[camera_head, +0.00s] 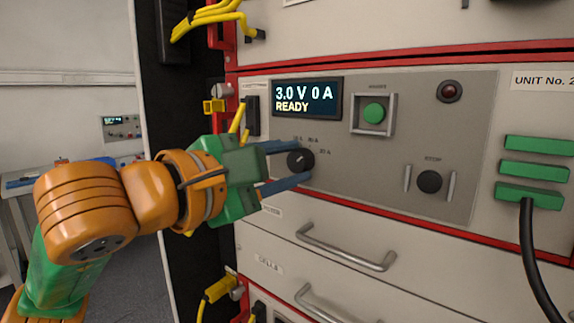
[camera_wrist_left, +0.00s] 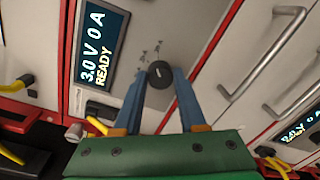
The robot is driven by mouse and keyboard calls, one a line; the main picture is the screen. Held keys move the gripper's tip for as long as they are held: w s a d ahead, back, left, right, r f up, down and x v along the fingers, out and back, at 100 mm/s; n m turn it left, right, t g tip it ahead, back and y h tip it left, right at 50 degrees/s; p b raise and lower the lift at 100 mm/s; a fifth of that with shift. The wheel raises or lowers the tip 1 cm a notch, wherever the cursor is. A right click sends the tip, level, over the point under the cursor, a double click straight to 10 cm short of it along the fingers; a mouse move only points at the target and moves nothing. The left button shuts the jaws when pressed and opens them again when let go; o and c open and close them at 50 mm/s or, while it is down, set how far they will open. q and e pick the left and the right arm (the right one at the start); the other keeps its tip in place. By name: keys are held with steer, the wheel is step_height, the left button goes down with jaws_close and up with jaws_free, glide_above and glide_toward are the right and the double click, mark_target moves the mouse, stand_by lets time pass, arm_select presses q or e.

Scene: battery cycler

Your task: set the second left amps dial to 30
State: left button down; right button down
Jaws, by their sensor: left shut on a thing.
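The black round amps dial (camera_head: 300,160) is on the grey panel below the display, with small amp labels around its upper side; its pointer setting is too small to read surely. My left gripper (camera_head: 303,161) comes in from the left, its two blue fingers closed on opposite sides of the dial. In the left wrist view the dial (camera_wrist_left: 160,75) sits between the fingertips of the gripper (camera_wrist_left: 160,78). The display (camera_head: 307,99) reads 3.0 V 0 A READY. My right gripper is not in view.
A green button (camera_head: 374,111) and a black stop knob (camera_head: 430,181) are to the right on the same panel. Yellow cables (camera_head: 212,17) hang at the left edge. Drawer handles (camera_head: 345,250) stick out below. A black cable (camera_head: 535,250) hangs at right.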

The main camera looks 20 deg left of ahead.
arm_select(q)
steer(key=shift+m, duration=0.9)
steer(key=shift+c, duration=2.3)
jaws_free()
steer(key=shift+w, duration=0.1)
steer(key=shift+s+a+b, duration=0.1)
steer(key=shift+s+b, duration=0.2)
steer(key=b+v, duration=0.2)
steer(key=v, duration=0.4)
steer(key=shift+s, duration=0.25)
